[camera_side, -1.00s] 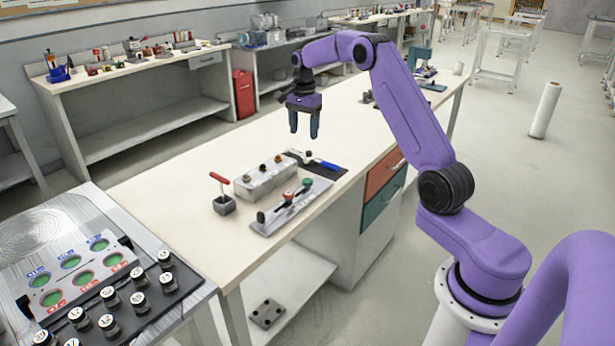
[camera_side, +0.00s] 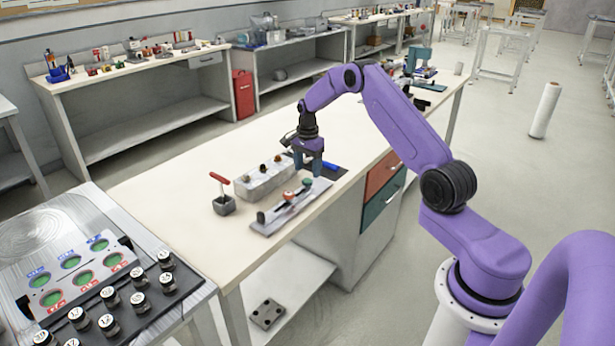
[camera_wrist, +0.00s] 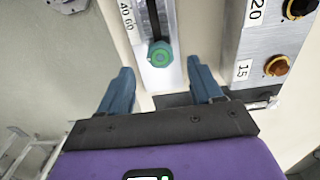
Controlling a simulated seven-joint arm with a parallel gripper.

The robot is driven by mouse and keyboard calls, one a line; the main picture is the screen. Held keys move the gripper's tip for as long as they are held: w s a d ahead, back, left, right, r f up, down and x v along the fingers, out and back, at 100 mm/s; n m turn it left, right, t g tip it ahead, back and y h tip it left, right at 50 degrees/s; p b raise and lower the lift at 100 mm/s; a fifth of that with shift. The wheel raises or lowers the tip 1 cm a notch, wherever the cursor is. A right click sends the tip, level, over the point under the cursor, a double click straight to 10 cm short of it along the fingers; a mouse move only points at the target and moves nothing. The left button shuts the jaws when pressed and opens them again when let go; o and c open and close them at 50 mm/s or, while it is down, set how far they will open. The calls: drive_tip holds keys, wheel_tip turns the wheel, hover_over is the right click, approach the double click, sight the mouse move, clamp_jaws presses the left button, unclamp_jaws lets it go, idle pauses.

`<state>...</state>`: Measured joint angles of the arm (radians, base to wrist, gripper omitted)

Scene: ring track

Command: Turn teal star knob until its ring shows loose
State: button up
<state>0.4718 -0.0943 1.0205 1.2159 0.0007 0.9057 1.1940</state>
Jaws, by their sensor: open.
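The teal star knob (camera_side: 307,183) stands at the right end of the flat grey track plate (camera_side: 268,222). In the wrist view the knob (camera_wrist: 160,54) shows from above as a green-teal knob just ahead of my fingertips, midway between their lines. My gripper (camera_side: 308,174) is low over the bench, close to the knob and just behind it in the side view. In the wrist view my gripper (camera_wrist: 162,75) has its two blue fingers wide apart with nothing between them. The state of the knob's ring is too small to read.
A grey block (camera_side: 262,184) with several brass knobs stands beside the track plate; its edge (camera_wrist: 243,70) is near my right finger. A red-handled tool in a grey base (camera_side: 222,205) stands at left. A dark mat with a blue-handled tool (camera_side: 336,170) lies behind my gripper.

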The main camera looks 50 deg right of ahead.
sight(307, 180)
drive_tip(key=shift+f, duration=1.95)
drive_tip(key=shift+c, duration=0.3)
drive_tip(key=c, duration=1)
